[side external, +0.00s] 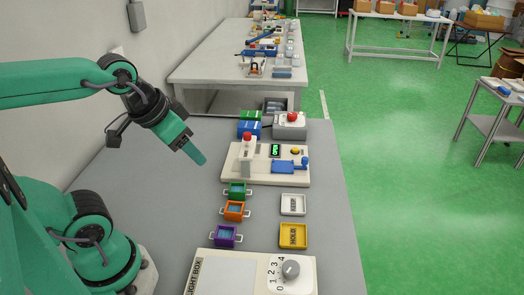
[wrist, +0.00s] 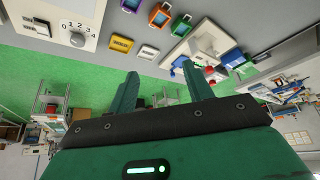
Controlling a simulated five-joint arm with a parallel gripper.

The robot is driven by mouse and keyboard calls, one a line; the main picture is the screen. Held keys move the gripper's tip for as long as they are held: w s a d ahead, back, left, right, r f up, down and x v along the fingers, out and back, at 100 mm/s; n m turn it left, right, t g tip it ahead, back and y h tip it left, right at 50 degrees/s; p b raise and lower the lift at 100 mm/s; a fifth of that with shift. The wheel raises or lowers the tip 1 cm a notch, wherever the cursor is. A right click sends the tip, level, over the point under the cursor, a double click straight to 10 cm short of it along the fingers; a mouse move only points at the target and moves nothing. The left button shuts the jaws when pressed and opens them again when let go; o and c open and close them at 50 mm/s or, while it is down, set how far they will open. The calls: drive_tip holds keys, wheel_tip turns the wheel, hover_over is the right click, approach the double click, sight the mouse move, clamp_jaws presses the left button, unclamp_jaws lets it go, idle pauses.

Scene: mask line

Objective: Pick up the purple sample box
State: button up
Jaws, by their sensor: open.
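The purple sample box (side external: 225,235) sits on the grey table, nearest the light box in a row of three small boxes. It has white side handles and a blue-looking inside. In the wrist view the purple box (wrist: 130,5) is at the top edge, partly cut off. My gripper (side external: 203,160) is in the air above the table, up and to the left of the box in the side view, and touches nothing. In the wrist view my gripper (wrist: 162,70) shows its two green fingers spread apart with nothing between them.
An orange box (side external: 234,210) and a green box (side external: 237,190) stand behind the purple one. A white tray (side external: 292,204) and a yellow tray (side external: 293,235) lie to the right.

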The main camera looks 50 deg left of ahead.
drive_tip(key=w+d+f+m+g, duration=0.2)
drive_tip(key=w+f+m+g, duration=0.15)
drive_tip(key=f, duration=0.35)
drive_tip(key=m+g, duration=0.2)
drive_tip(key=m, duration=0.3)
hover_over(225, 232)
wheel_tip(225, 232, down, 8)
drive_tip(key=shift+w+a+f, duration=0.1)
drive_tip(key=shift+f, duration=0.1)
drive_tip(key=shift+f+m, duration=0.45)
drive_tip(key=shift+f, duration=0.2)
drive_tip(key=shift+f, duration=1.3)
drive_tip(key=shift+f, duration=0.15)
drive_tip(key=shift+f, duration=2.45)
drive_tip(key=c, duration=0.7)
